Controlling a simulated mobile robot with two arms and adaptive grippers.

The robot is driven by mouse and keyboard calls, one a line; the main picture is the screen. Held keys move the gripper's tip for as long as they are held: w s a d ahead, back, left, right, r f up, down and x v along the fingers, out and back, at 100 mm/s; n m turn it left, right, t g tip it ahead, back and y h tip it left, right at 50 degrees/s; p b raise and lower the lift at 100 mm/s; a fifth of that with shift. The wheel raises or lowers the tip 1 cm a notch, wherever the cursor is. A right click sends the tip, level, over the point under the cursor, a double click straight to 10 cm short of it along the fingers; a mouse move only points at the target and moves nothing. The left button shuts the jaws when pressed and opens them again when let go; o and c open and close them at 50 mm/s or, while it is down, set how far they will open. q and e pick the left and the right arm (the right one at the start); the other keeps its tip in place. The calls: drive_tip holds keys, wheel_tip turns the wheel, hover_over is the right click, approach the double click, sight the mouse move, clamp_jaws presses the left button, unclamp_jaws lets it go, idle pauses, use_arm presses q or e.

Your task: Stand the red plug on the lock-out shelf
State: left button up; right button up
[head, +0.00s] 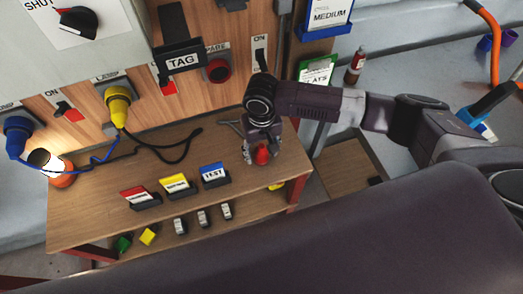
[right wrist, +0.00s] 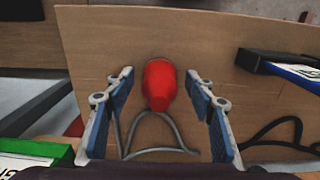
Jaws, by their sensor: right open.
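The red plug (head: 262,156) is on the wooden shelf (head: 90,205), near its right end in the head view. In the right wrist view the plug (right wrist: 160,85) lies between the two blue-padded fingers, with a gap on each side. A grey cord loops beside it. My right gripper (head: 261,148) is open above and around the plug, not touching it as far as I can see. Whether the plug stands fully upright is hard to tell. My left gripper is not in view.
Red, yellow and blue (head: 214,174) label stands sit left of the plug. A black cable (head: 165,150) lies behind them. A yellow plug (head: 118,100) and a blue plug (head: 18,130) are at the panel, with a red SPARE socket (head: 218,71). A lit lamp (head: 50,167) is at the left end.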

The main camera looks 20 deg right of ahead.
drive_tip(key=shift+r, duration=0.15)
wheel_tip(320, 180, up, 12)
drive_tip(key=shift+f+b, duration=0.1)
drive_tip(key=shift+b, duration=0.5)
idle(0.3)
